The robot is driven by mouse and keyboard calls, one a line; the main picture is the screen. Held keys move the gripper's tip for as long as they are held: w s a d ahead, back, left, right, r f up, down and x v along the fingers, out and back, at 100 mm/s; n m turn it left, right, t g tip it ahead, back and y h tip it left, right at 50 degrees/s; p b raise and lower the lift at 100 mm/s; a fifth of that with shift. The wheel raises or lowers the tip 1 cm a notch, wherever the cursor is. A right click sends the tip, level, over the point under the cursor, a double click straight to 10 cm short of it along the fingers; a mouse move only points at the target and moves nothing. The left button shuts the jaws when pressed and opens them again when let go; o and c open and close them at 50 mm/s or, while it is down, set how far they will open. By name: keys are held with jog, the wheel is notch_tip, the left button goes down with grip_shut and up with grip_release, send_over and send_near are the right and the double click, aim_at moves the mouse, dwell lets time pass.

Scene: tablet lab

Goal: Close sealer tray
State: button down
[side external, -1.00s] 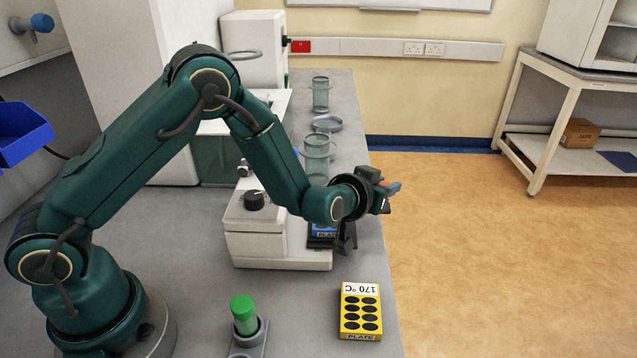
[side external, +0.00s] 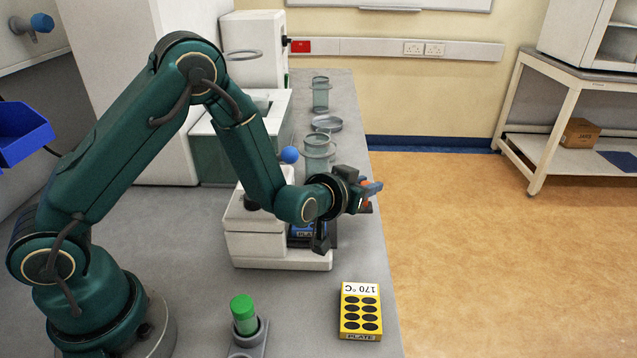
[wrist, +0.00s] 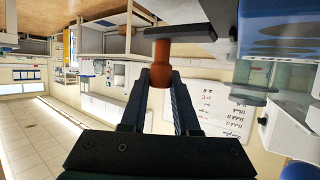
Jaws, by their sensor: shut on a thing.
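The sealer (side external: 262,245) is a white bench machine below my forearm in the side view. A dark bracket (side external: 321,240), apparently the tray's front, stands just right of the plate. My gripper (side external: 366,190) is above and right of the sealer. In the wrist view my gripper (wrist: 161,85) is shut around an orange-brown knob (wrist: 161,62), which joins a dark bar (wrist: 185,36). The rest of the tray is hidden.
A yellow "170 °C" plate block (side external: 360,312) lies at the bench's front right. A green-capped tube (side external: 243,314) stands in a holder in front of the sealer. Glassware (side external: 318,150) stands behind. The bench's right edge is close to my gripper.

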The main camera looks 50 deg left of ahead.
jog(key=shift+s+a+r, duration=0.1)
jog(key=shift+a, duration=0.05)
jog(key=c, duration=0.7)
grip_release()
jog(key=shift+o, duration=0.2)
jog(key=shift+v, duration=2.55)
